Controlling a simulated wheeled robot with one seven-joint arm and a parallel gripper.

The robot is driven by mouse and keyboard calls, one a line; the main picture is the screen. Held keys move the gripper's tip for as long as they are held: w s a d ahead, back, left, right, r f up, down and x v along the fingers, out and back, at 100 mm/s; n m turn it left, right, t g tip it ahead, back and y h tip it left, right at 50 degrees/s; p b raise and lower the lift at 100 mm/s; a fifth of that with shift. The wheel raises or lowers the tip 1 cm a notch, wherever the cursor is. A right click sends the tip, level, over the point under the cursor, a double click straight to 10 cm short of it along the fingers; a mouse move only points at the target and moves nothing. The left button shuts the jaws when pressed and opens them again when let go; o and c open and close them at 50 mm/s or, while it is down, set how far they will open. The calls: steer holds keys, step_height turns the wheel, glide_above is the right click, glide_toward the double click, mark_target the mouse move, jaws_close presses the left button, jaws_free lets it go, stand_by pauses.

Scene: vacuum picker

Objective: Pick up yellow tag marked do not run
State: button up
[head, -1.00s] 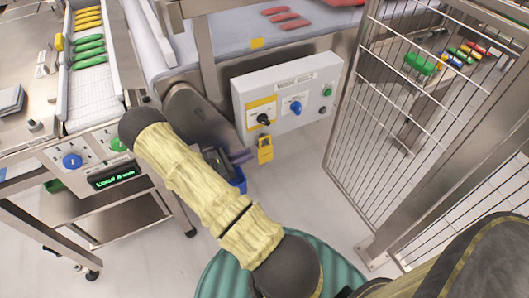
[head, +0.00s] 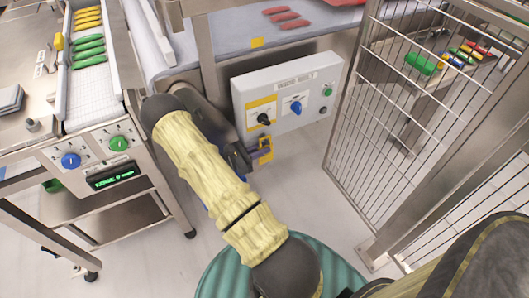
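The yellow tag (head: 266,157) hangs below the grey control box (head: 282,97), under its black knob on a yellow plate. My gripper (head: 260,150) is at the tag, reaching in from the left, and a dark finger crosses the tag's middle. The tag's upper and lower parts show above and below the finger. Any print on the tag is too small to read. I cannot tell whether the fingers are closed on it or only around it.
A conveyor (head: 225,48) runs above the control box. A wire mesh guard (head: 410,90) stands to the right. A steel machine with blue and green knobs (head: 95,155) stands to the left. Bare floor (head: 305,185) lies below the box. A blue object is mostly hidden behind my arm.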

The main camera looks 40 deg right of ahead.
steer(key=shift+c, duration=0.4)
jaws_close()
steer(key=shift+r, duration=0.1)
steer(key=shift+r, duration=0.2)
steer(key=s+a+p, duration=0.2)
steer(key=s+a, duration=0.2)
steer(key=s, duration=1.3)
steer(key=shift+s+r+p, duration=0.3)
steer(key=shift+r+p, duration=0.1)
steer(key=shift+r, duration=0.05)
steer(key=shift+w+a, duration=0.1)
steer(key=shift+a, duration=0.05)
